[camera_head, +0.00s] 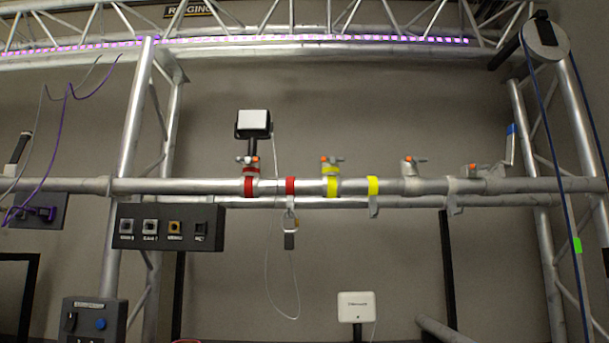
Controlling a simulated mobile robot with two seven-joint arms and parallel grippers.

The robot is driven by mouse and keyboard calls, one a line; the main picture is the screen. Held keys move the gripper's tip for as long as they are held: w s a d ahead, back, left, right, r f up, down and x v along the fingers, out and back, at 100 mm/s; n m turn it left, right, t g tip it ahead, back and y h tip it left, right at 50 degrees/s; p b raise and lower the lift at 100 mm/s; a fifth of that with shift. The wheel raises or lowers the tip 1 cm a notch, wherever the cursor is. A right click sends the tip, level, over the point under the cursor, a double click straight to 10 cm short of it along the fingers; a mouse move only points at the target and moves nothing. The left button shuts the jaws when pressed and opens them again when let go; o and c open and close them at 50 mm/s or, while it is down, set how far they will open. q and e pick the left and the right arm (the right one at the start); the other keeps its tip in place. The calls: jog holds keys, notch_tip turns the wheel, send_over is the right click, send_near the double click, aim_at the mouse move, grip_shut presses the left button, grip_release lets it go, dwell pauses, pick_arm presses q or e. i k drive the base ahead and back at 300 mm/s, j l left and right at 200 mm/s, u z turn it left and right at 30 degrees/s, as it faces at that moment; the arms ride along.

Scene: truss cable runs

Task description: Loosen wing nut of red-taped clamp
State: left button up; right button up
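The red-taped clamp (250,181) sits around the horizontal truss tube (210,187), left of the picture's middle. A black device with a white face (253,121) stands upright on a short post above this clamp. A separate red tape band (291,186) is on the tube just to the right. A thin safety cable (267,270) hangs in a loop, with a metal clip (290,224) below that band. Neither of my grippers is in view.
A yellow-taped clamp (331,180), a yellow band (373,186) and two bare clamps (409,178) (478,170) follow to the right. A black socket panel (170,228) hangs below left. A white box (356,307) stands low. Blue rope (559,150) runs down the right.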

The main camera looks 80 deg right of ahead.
aim_at(249, 161)
jog(key=z, duration=2.85)
